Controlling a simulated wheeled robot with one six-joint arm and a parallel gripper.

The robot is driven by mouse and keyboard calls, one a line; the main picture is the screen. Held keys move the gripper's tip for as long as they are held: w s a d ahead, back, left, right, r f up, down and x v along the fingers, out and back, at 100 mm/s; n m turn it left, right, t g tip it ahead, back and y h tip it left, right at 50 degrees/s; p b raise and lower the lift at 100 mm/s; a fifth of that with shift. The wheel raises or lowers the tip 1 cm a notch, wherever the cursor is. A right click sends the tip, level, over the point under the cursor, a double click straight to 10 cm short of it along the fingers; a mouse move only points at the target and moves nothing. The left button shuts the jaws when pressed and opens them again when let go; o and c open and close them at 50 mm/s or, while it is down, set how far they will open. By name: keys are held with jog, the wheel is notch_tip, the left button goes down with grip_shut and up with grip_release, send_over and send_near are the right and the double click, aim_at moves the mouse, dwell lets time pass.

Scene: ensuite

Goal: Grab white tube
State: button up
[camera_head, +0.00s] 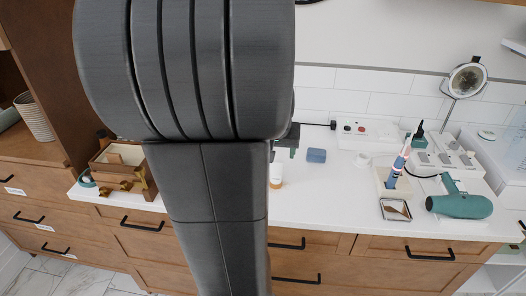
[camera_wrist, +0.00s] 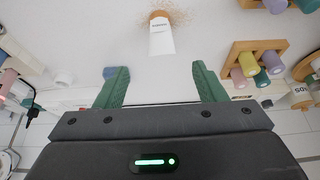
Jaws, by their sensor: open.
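The white tube (camera_wrist: 161,40) with an orange-brown cap is on the white counter in the wrist view. It lies ahead of my gripper (camera_wrist: 160,70), roughly centred between the two green fingers and beyond their tips. The fingers are apart with nothing between them. In the head view the tube (camera_head: 276,172) shows just right of my dark arm, which hides the counter behind it. Part of a green finger of my gripper (camera_head: 291,140) shows beside the arm; the rest is hidden.
A wooden rack (camera_wrist: 250,60) with several coloured rolls stands right of the tube in the wrist view. In the head view, a blue block (camera_head: 316,155), green hair dryer (camera_head: 460,206), toothbrush stand (camera_head: 393,183) and small tray (camera_head: 395,210) are to the right.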

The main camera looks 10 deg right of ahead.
jog(key=x, duration=1.4)
jog(key=shift+a+r, duration=0.1)
jog(key=shift+c, duration=0.4)
jog(key=c, duration=1)
